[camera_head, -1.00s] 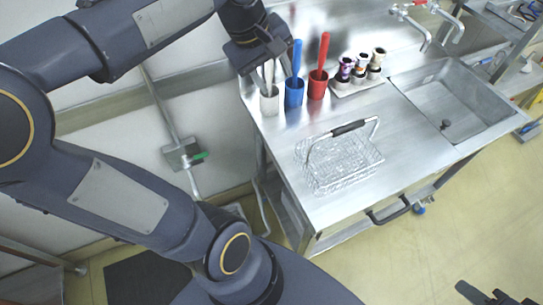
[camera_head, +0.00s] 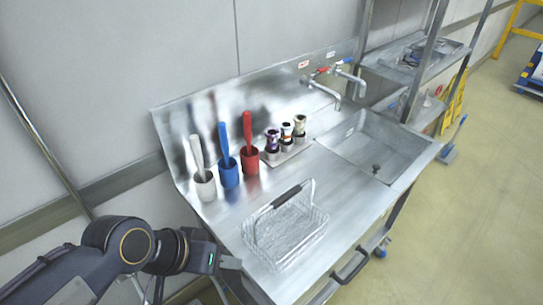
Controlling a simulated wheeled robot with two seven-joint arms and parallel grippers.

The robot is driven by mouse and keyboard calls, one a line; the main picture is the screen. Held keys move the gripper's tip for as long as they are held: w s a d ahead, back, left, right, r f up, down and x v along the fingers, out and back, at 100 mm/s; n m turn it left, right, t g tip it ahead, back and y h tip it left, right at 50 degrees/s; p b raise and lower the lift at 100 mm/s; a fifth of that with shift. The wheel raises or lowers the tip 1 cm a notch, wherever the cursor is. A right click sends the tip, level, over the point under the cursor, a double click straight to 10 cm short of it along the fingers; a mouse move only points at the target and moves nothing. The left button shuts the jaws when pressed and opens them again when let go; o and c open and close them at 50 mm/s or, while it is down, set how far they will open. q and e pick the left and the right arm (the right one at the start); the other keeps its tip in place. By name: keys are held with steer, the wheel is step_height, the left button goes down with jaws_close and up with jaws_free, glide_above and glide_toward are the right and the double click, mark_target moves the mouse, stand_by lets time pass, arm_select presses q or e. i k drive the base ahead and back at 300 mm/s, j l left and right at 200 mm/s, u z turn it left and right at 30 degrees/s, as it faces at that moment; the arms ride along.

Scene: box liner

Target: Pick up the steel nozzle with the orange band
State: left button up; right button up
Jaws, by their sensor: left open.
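Three small nozzles stand upright in a light holder (camera_head: 289,152) on the steel counter, in front of the back panel. The left one has a purple part (camera_head: 272,141). The middle one (camera_head: 287,133) seems to carry a warm orange tint, and the right one (camera_head: 299,126) looks dark and yellowish. They are too small to tell the bands surely. My left gripper (camera_head: 230,268) is open at the counter's front left edge, well away from the nozzles, with nothing seen in it. My right gripper is out of view.
White, blue (camera_head: 228,172) and red (camera_head: 249,158) cups with upright handles stand left of the nozzles. A wire basket (camera_head: 288,232) with a dark handle sits in front. A sink (camera_head: 372,150) and taps (camera_head: 338,72) lie to the right. Bare counter lies between basket and nozzles.

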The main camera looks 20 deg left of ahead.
mark_target(286, 127)
steer(key=k+u, duration=0.3)
steer(key=k+j+u, duration=0.15)
steer(key=k+u, duration=0.15)
steer(key=l+u, duration=0.1)
steer(key=u, duration=0.3)
steer(key=i+l+u, duration=0.1)
steer(key=u, duration=0.3)
steer(key=l+u, duration=0.2)
steer(key=u, duration=0.25)
steer(key=l+u, duration=0.15)
steer(key=u, duration=0.25)
steer(key=l+u, duration=0.15)
steer(key=u, duration=0.25)
steer(key=k+l, duration=0.1)
steer(key=l, duration=0.3)
steer(key=k+l, duration=0.1)
steer(key=l, duration=0.65)
steer(key=k+l, duration=0.15)
steer(key=l, duration=0.25)
